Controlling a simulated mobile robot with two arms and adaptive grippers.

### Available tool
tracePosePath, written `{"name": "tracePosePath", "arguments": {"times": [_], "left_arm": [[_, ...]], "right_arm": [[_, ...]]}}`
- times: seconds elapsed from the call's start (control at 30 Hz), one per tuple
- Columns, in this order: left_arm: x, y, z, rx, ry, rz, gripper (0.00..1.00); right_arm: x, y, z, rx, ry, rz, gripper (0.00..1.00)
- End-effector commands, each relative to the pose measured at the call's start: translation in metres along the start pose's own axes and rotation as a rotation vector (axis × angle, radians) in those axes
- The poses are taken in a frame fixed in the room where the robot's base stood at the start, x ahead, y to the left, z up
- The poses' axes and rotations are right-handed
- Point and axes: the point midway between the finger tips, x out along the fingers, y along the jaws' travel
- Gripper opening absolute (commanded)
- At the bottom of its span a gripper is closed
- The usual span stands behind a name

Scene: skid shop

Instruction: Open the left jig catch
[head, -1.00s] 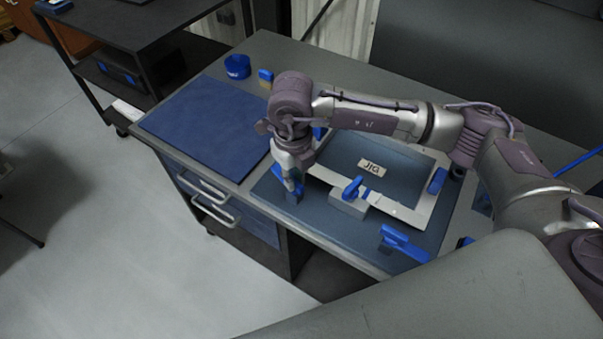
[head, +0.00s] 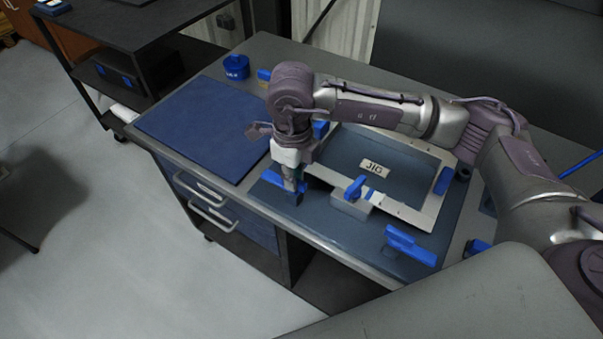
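The grey jig frame (head: 425,216) lies on the dark blue-grey mat and surrounds a panel labelled JIG (head: 374,168). At its left front corner, the left jig catch (head: 270,178) shows as a blue handle, partly hidden by my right gripper. My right gripper (head: 296,187) points down at this catch, its fingertips at or just above the blue part. The fingers overlap in this view, so I cannot tell their opening or whether they touch the catch. My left gripper is out of view.
A blue catch on a grey block (head: 351,200) stands at the frame's front edge. Another blue handle (head: 410,246) lies right of it, and one (head: 443,181) sits at the right side. A blue mat (head: 205,128) covers the bench's left. A blue round container (head: 236,67) stands behind.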

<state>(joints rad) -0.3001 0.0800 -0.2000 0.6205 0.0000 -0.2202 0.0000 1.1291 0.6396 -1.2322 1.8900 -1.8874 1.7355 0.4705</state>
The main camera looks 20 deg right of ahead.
Motion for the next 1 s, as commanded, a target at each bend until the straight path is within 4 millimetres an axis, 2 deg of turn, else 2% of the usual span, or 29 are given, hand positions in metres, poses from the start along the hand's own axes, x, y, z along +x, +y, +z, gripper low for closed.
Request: {"name": "tracePosePath", "arguments": {"times": [0.03, 0.17, 0.57, 1.0], "left_arm": [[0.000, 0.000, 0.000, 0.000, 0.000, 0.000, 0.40], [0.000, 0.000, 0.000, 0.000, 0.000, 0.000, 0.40], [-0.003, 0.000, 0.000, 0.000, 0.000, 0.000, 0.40], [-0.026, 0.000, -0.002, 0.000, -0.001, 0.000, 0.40]], "right_arm": [[-0.001, 0.000, 0.000, 0.000, -0.001, -0.001, 0.22], [0.000, 0.000, 0.000, 0.001, 0.000, -0.001, 0.43], [-0.005, 0.000, 0.000, 0.002, 0.000, -0.001, 0.44], [-0.048, 0.000, 0.000, 0.001, -0.001, -0.001, 0.44]]}}
